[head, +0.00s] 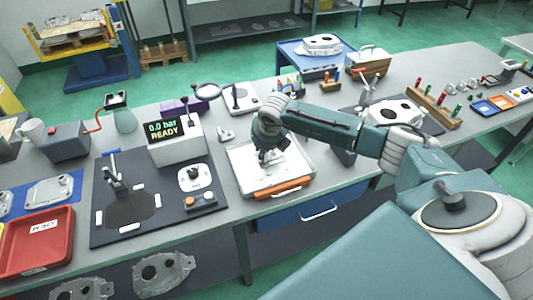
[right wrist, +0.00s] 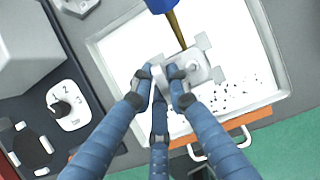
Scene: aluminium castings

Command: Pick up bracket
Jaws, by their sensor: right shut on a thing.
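The grey metal bracket (right wrist: 198,66) is in the white tray (right wrist: 105,45), seen from above in the right wrist view. My right gripper (right wrist: 165,82) is shut on the near left part of the bracket, and its fingers hide that part. In the head view my right gripper (head: 268,157) reaches down over the same tray (head: 243,181), and the bracket is mostly hidden by it. I cannot tell whether the bracket touches the tray floor. My left gripper is in neither view.
Dark specks lie in the tray beside the bracket. A blue tool with a brass tip (right wrist: 175,28) reaches close above the bracket. A display box (head: 174,140) and dark fixture plate (head: 160,205) stand left; a red reject bin (head: 38,245) is far left.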

